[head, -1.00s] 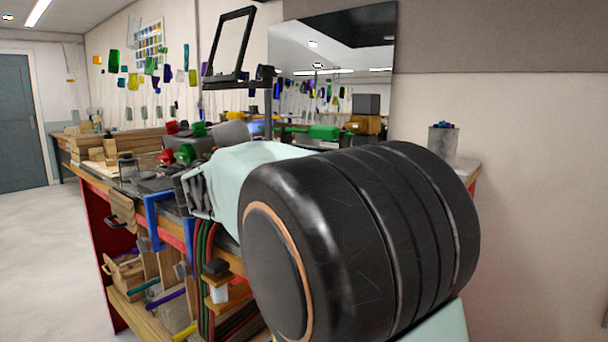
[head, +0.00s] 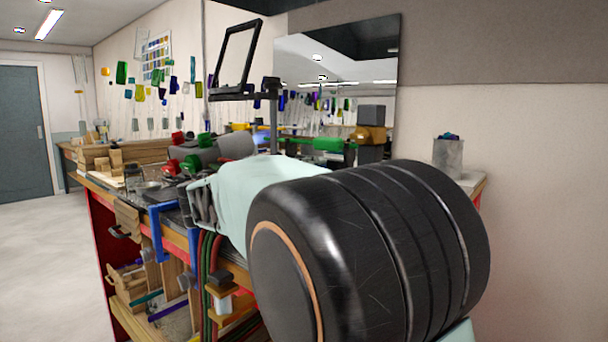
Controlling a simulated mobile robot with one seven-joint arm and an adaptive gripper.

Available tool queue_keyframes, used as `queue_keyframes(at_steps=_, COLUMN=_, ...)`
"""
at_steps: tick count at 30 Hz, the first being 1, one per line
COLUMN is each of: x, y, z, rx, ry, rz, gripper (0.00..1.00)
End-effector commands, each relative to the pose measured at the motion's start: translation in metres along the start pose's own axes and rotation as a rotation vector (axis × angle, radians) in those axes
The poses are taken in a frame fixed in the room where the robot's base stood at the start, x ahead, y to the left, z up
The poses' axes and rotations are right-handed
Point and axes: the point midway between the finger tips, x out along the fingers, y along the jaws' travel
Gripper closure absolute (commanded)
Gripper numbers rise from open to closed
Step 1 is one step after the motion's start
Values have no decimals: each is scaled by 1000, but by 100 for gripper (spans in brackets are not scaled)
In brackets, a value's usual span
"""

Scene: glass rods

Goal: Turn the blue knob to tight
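My gripper (head: 201,206) appears as a grey, ribbed shape at the end of my pale arm, over the front edge of the workbench. Its fingertips are not clear, so I cannot tell whether it is open or shut, or whether it touches anything. Red knobs (head: 190,164) and green knobs (head: 203,140) show on the bench just behind it. I cannot make out a blue knob for certain; my large black arm joint and pale link hide much of the bench.
A blue clamp (head: 157,236) hangs on the bench front. A black frame on a post (head: 274,125) stands behind my arm. Stacked wood (head: 140,150) lies at the bench's left end. A grey canister (head: 447,158) stands at right. The floor (head: 45,245) at left is clear.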

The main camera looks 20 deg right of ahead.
Motion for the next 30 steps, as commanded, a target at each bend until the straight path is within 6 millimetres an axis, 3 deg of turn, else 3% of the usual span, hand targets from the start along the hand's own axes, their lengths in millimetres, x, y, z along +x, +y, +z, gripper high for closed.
queue_keyframes(at_steps=5, x=-15, y=0, z=-1, rx=0, ry=3, rz=-1, gripper=74)
queue_keyframes(at_steps=18, x=-102, y=0, z=-1, rx=0, ry=3, rz=0, gripper=74)
queue_keyframes(at_steps=24, x=-119, y=0, z=0, rx=0, ry=2, rz=-1, gripper=74)
queue_keyframes(at_steps=30, x=-120, y=0, z=0, rx=0, ry=0, rz=0, gripper=74)
